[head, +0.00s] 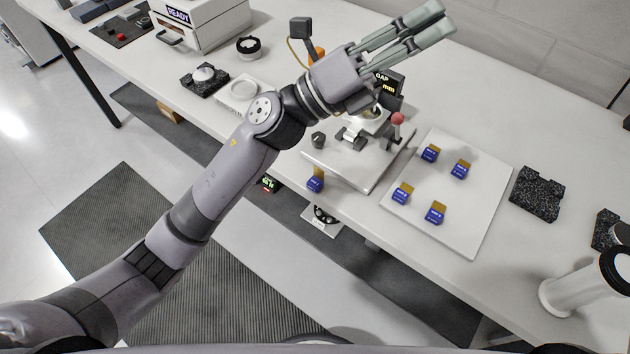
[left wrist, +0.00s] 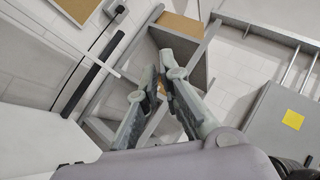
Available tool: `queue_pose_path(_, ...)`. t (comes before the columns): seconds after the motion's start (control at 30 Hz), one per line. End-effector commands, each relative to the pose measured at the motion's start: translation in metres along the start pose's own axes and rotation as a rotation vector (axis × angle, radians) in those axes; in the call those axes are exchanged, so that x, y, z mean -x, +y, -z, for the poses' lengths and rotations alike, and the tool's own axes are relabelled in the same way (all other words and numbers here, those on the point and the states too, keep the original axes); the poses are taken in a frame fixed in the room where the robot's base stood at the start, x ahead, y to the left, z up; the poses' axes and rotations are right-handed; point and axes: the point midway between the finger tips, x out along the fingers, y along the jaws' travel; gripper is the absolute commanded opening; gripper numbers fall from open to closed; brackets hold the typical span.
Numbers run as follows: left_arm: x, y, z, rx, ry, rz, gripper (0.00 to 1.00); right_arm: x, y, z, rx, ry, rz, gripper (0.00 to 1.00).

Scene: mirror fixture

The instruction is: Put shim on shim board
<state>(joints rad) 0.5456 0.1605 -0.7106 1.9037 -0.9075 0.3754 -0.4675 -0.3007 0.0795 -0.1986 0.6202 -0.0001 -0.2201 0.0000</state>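The white shim board (head: 470,228) lies on the table right of the fixture. Several shims with blue bodies and gold tabs lie on it, such as one at its front (head: 435,213). My left gripper (head: 440,20) is raised over the back of the table, away from the shims. Its fingers are apart in the left wrist view (left wrist: 165,76), with no shim seen between them. My right gripper is out of view.
The mirror fixture (head: 352,165) with a red-knobbed lever (head: 397,119) stands left of the board, partly behind my left arm. A black speckled block (head: 538,194) and a white cylinder (head: 570,293) are to the right. A white box (head: 205,22) stands at the back left.

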Motion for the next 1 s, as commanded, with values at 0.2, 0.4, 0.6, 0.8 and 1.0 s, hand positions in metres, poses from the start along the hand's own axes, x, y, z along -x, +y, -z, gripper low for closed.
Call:
queue_pose_path(0.2, -0.003, 0.006, 0.119, -0.53, 0.808, 0.127, 0.06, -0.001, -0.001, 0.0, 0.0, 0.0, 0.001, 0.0)
queue_pose_path(0.4, 0.083, 0.069, 0.122, -0.88, 1.576, 0.096, 0.06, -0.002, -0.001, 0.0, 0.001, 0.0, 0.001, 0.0)
queue_pose_path(0.6, 0.152, 0.09, 0.041, -0.983, 2.139, -0.059, 0.06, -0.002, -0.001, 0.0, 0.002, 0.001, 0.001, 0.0)
queue_pose_path(0.8, 0.175, 0.087, 0.004, -0.969, 2.335, -0.145, 0.06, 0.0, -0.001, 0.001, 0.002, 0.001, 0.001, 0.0)
queue_pose_path(1.0, 0.195, 0.107, 0.019, -0.961, 2.341, -0.144, 0.06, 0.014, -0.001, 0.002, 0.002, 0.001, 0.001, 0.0)
